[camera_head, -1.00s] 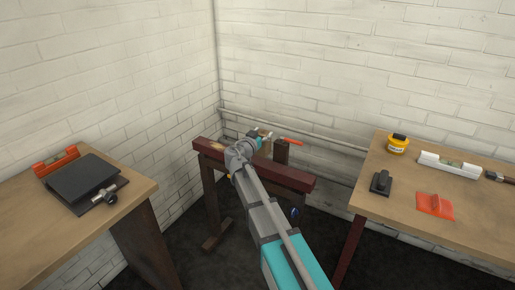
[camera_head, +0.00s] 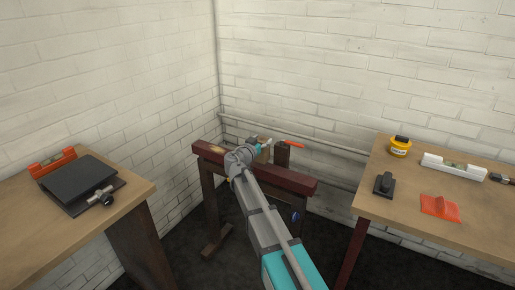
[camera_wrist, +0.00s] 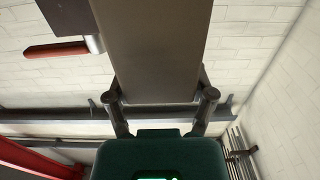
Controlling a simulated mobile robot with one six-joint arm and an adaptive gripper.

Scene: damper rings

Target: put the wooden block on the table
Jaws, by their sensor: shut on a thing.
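My gripper (camera_head: 260,148) is shut on the wooden block (camera_wrist: 150,45). In the wrist view the block is a broad brown-grey slab between the two fingers. In the head view the block (camera_head: 263,155) is a small tan patch beyond my wrist, mostly hidden by the arm. It appears near the dark red beam of a sawhorse (camera_head: 290,182); I cannot tell whether it touches anything there. There are two wooden tables, one at the left (camera_head: 128,205) and one at the right (camera_head: 395,160).
The left table carries a black hinged plate (camera_head: 80,183) and an orange item (camera_head: 52,162). The right table carries a yellow jar (camera_head: 400,147), white level (camera_head: 453,167), black item (camera_head: 383,184) and orange scraper (camera_head: 440,207). An orange-handled tool (camera_head: 289,144) lies by a dark post (camera_head: 282,157). Brick walls stand behind.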

